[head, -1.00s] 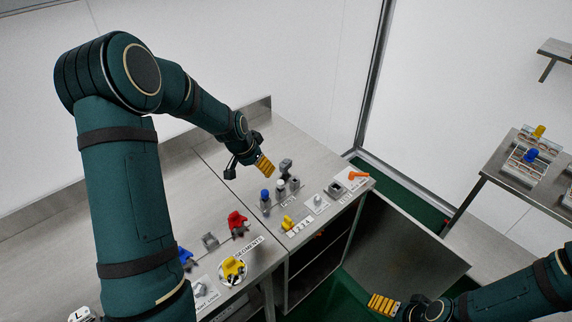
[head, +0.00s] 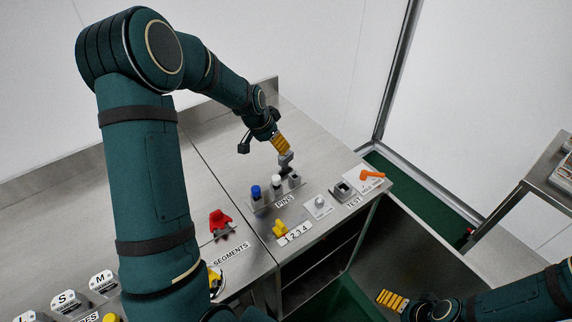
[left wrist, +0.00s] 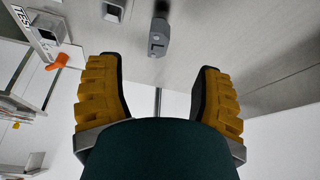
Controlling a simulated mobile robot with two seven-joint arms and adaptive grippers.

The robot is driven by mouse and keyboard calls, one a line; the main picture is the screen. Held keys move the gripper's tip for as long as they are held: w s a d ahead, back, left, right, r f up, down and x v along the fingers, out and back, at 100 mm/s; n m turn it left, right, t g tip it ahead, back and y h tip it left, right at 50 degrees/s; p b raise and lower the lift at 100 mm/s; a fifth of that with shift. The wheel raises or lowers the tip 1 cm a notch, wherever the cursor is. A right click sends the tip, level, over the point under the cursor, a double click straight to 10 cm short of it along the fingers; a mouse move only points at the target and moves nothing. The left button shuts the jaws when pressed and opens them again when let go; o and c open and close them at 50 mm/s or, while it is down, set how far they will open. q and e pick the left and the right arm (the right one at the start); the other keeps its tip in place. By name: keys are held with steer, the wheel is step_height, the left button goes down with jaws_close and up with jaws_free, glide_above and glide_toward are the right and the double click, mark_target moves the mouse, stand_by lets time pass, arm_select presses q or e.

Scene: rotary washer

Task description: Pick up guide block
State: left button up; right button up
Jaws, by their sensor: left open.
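A dark grey block (head: 286,161), which looks like the guide block, stands on the metal bench behind the row of pins. It also shows in the left wrist view (left wrist: 158,40), upper middle, with a small round hole in its face. My left gripper (head: 281,145) is just by it in the head view and partly overlaps it. In the left wrist view my left gripper (left wrist: 160,92) is open and empty, with its yellow fingers wide apart and the block beyond the gap. My right gripper (head: 390,300) is low at the right, away from the bench; its opening is unclear.
Blue (head: 256,192), white (head: 276,181) and grey-topped pins stand in front of the block. A yellow piece (head: 279,228), an orange handle (head: 372,174) and a red segment (head: 220,221) are nearby. The bench behind is clear.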

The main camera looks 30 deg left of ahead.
mark_target(282, 157)
arm_select(q)
steer(key=x, duration=0.8)
steer(key=shift+w+x, duration=0.25)
steer(key=shift+x, duration=1.15)
steer(key=shift+w+x, duration=0.2)
steer(key=shift+x, duration=1.15)
steer(key=shift+d+r, duration=0.1)
steer(key=shift+r, duration=0.1)
jaws_close()
